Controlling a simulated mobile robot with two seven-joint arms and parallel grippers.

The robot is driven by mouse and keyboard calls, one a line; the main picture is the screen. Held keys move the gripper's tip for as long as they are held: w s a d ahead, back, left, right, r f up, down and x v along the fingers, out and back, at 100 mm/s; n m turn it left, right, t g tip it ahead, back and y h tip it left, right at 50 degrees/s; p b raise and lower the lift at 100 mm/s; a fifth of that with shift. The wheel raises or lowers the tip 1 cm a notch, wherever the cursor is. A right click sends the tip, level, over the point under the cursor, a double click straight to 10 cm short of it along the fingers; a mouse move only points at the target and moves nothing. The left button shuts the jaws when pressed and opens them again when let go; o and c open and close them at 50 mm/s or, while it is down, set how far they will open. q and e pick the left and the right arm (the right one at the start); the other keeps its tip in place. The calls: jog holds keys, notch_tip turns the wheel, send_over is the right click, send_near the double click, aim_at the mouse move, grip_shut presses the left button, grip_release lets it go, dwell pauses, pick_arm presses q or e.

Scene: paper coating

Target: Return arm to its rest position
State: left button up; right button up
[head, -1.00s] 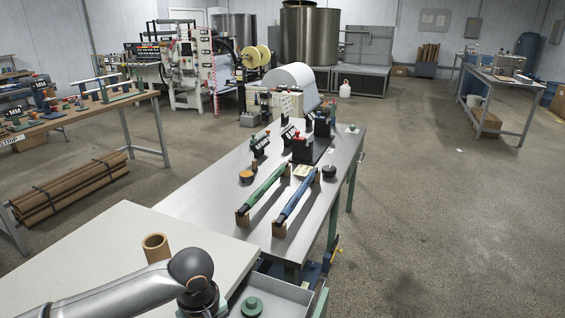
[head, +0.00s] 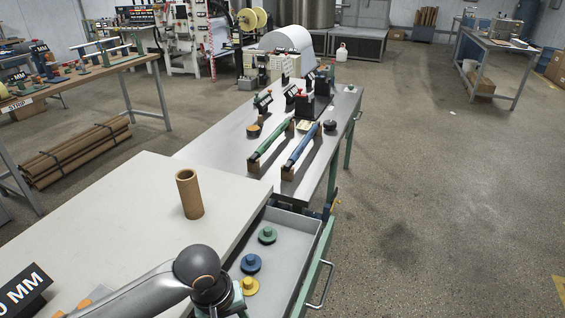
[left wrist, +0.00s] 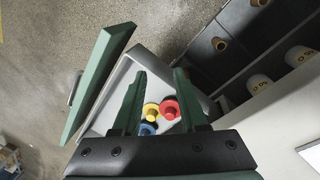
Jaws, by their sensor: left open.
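My left arm comes in from the lower left in the head view, and its wrist is over the near end of an open drawer (head: 290,222). Its fingertips are not visible there. In the left wrist view my left gripper (left wrist: 160,74) is open, with two dark green fingers apart and nothing held between them. Beyond the fingers, a red plug (left wrist: 170,108), a yellow plug (left wrist: 151,110) and a blue plug (left wrist: 148,129) lie in the drawer. The head view shows a green plug (head: 267,235), a blue plug (head: 251,263) and a yellow plug (head: 249,286). My right gripper is not in view.
A cardboard tube (head: 190,200) stands upright on the pale worktop (head: 130,205). A black sign (head: 20,295) is at lower left. Beyond is a metal table (head: 225,155) with a green roller (head: 272,140) and a blue roller (head: 303,147). Open floor lies to the right.

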pick_arm(q)
jog(key=s+d+f+m+t+h, duration=0.2)
jog(key=s+d+m+h, duration=0.15)
jog(key=s, duration=0.25)
jog(key=s+a+f+m+t+y, duration=0.1)
jog(key=s+a+y, duration=0.2)
jog(key=s+a, duration=0.35)
jog(key=s+a+f+m+y, duration=0.2)
jog(key=s+a, duration=0.1)
jog(key=a, duration=0.7)
jog(key=w+d+f+t+h+p, duration=0.2)
jog(key=w+d+f+t, duration=0.3)
jog(key=f, duration=0.2)
jog(key=shift+d+f+t+p, duration=0.15)
jog(key=shift+f+t+p, duration=0.15)
jog(key=shift+f+p, duration=0.1)
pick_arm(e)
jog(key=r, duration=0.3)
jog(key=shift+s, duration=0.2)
pick_arm(q)
jog(key=shift+n, duration=0.25)
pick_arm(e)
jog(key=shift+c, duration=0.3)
